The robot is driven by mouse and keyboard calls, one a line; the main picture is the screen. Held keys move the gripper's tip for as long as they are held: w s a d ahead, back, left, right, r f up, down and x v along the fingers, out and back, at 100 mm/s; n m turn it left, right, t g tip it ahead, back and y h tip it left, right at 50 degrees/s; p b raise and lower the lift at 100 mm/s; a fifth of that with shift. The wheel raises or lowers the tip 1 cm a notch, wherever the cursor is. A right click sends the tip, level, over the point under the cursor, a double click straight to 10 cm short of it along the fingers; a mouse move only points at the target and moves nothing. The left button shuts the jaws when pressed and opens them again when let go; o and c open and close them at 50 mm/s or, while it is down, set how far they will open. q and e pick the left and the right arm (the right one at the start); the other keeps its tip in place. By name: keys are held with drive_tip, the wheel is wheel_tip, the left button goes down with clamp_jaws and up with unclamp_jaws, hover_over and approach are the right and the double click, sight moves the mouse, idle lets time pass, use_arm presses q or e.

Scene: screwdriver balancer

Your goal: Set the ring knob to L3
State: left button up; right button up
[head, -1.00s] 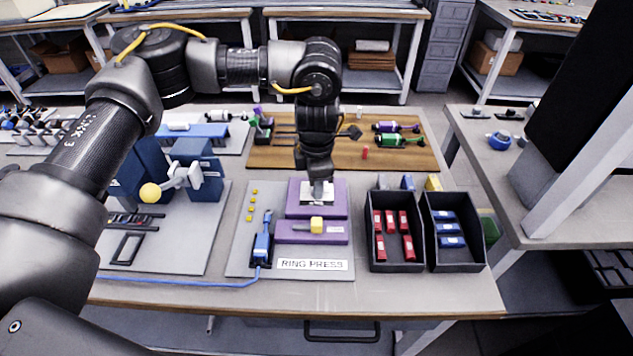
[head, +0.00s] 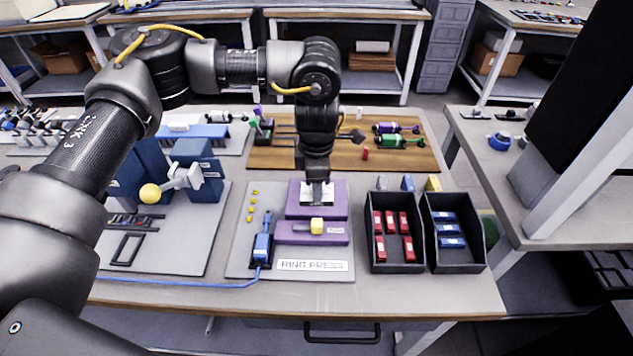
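The ring press is a purple block on a grey plate, with a "RING PRESS" label (head: 312,265) in front. Its rear purple part (head: 295,207) has a pale top under my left gripper. Its front purple part (head: 290,235) carries a yellow knob (head: 317,226) and a small label (head: 336,230) too small to read. I cannot tell which setting the knob shows. My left gripper (head: 317,200) points down over the rear part, behind the yellow knob and apart from it. Its fingers are small and blend with the pale top. My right gripper is out of view.
Two dark bins (head: 396,266) with red and blue parts stand right. A yellow ball-ended lever (head: 150,193) is at left. A wooden board with screwdrivers (head: 400,140) lies behind.

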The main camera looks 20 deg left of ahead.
use_arm(q)
drive_tip(key=shift+o, duration=0.4)
drive_tip(key=shift+r, duration=0.25)
wheel_tip(320, 180, up, 10)
drive_tip(key=shift+s, duration=0.3)
drive_tip(key=shift+d+r, duration=0.1)
drive_tip(key=shift+r, duration=0.1)
